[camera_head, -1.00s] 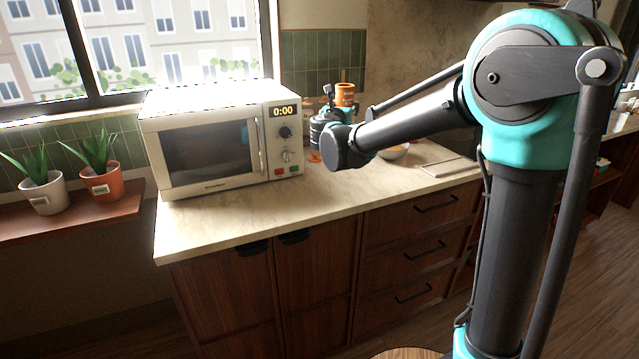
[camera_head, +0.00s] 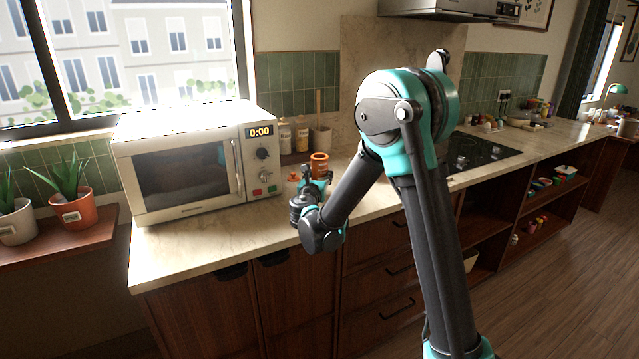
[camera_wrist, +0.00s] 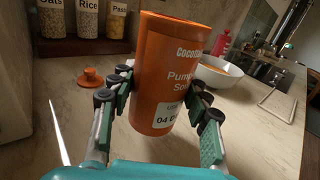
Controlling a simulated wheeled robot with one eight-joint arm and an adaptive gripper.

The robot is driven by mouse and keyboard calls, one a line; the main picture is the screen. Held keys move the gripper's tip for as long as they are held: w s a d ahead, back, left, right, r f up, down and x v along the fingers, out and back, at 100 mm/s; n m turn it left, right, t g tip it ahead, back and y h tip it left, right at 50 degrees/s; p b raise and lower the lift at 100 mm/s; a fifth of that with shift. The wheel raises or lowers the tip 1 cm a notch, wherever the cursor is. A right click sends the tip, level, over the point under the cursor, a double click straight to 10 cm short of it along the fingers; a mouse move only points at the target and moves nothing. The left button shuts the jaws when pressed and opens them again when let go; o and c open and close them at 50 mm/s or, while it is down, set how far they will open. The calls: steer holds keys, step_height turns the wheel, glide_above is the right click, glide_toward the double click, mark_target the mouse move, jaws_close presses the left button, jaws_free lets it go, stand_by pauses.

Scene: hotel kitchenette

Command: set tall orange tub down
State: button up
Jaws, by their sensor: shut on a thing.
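The tall orange tub (camera_wrist: 168,75) has a printed label reading "Pump... So..." and stands between my fingers in the wrist view, slightly tilted there. My gripper (camera_wrist: 158,100) is shut on it, one finger on each side. In the head view the tub (camera_head: 319,165) shows above my gripper (camera_head: 314,184), over the counter right of the microwave. An orange lid (camera_wrist: 90,77) with a knob lies on the counter left of the tub. The tub's base is low over the counter; I cannot tell whether it touches.
The microwave (camera_head: 190,160) stands left of my arm. A white bowl (camera_wrist: 218,74) sits just behind the tub on the right. Labelled jars (camera_wrist: 87,18) stand on a rack behind. The counter (camera_wrist: 262,128) is bare at the right front.

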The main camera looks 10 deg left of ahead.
steer(key=shift+f, duration=1.5)
steer(key=shift+f, duration=0.1)
steer(key=o, duration=1.4)
steer(key=shift+s, duration=0.1)
steer(key=s, duration=0.8)
steer(key=s+a, duration=0.1)
steer(key=s, duration=0.2)
steer(key=shift+s, duration=0.4)
